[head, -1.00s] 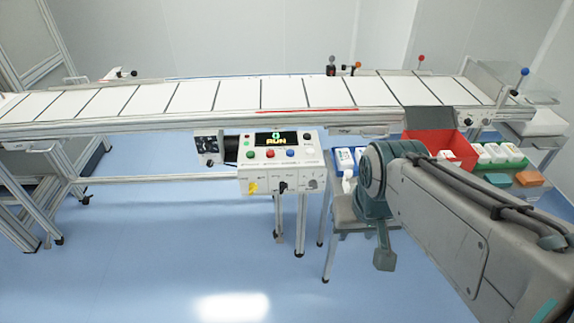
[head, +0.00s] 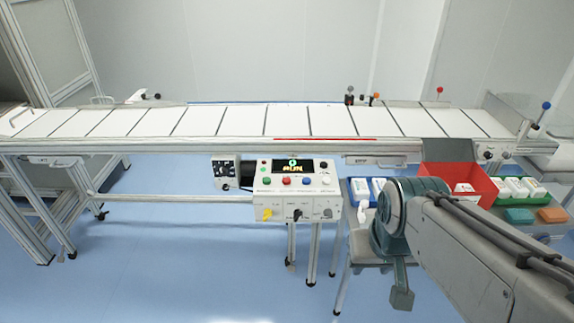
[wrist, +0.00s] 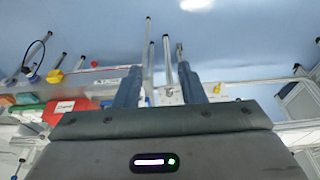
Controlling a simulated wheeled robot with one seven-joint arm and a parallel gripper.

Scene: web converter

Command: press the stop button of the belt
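The control box (head: 296,207) hangs below the front edge of the belt (head: 253,121), near the middle of the head view. On its sloped top are a green button (head: 267,180), a red button (head: 286,181) and a blue button (head: 306,181). A lit display (head: 292,166) sits behind them; its text is blurred now and read RUN earlier. I cannot read the button labels. In the wrist view my gripper (wrist: 159,72) has its two fingers apart with nothing between them. In the head view my arm is right of the box, apart from it; my fingers are not clearly visible there.
A red bin (head: 470,190), a green tray (head: 507,200) and a blue tray (head: 358,198) stand right of the box. A yellow knob (head: 267,214) and dark switches are on the box's front. The floor (head: 200,265) in front is clear.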

